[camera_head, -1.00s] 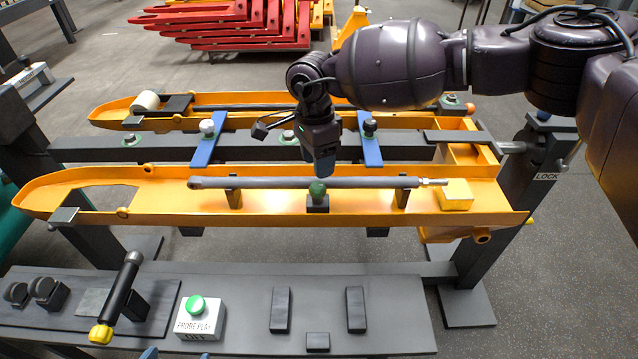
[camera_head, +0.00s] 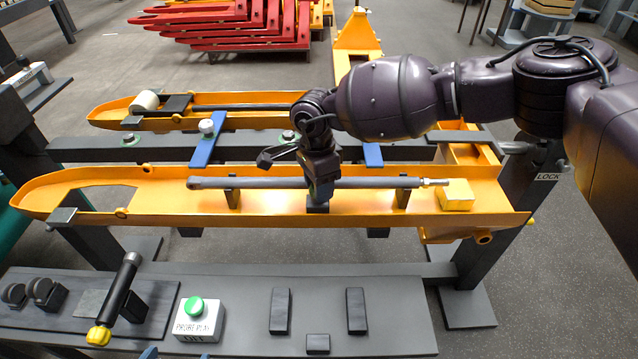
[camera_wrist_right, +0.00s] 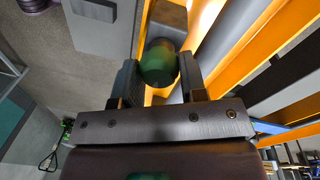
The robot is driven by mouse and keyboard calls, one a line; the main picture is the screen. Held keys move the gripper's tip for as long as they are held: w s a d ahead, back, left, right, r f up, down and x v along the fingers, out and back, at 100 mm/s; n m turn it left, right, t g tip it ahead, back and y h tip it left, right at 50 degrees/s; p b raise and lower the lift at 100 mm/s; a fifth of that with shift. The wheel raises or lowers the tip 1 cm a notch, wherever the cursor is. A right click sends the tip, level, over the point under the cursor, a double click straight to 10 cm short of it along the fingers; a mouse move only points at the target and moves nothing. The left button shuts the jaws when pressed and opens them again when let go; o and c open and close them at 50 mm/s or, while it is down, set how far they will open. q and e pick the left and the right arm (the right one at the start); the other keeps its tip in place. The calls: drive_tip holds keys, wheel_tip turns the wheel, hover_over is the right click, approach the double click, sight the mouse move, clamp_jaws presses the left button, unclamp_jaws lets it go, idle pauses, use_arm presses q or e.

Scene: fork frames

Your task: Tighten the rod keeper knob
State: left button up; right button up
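The rod keeper knob is a green rounded knob (camera_wrist_right: 158,62), seen in the right wrist view. In the head view it is hidden behind my right gripper (camera_head: 319,196), which points down over the middle of the long grey rod (camera_head: 370,183). In the right wrist view the two dark fingers (camera_wrist_right: 159,80) stand on either side of the knob. Any gap between fingers and knob is too small to make out. The rod lies along the near orange fork (camera_head: 100,190) on small dark supports. My left gripper is not in view.
A yellow block (camera_head: 456,196) sits at the rod's right end. Blue bars (camera_head: 207,140) cross between the forks. The front shelf holds a white box with a green button (camera_head: 197,318), a yellow-tipped black handle (camera_head: 118,300) and several dark blocks.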

drive_tip(key=shift+c, duration=0.7)
drive_tip(key=shift+r+m, duration=0.1)
drive_tip(key=shift+m, duration=0.3)
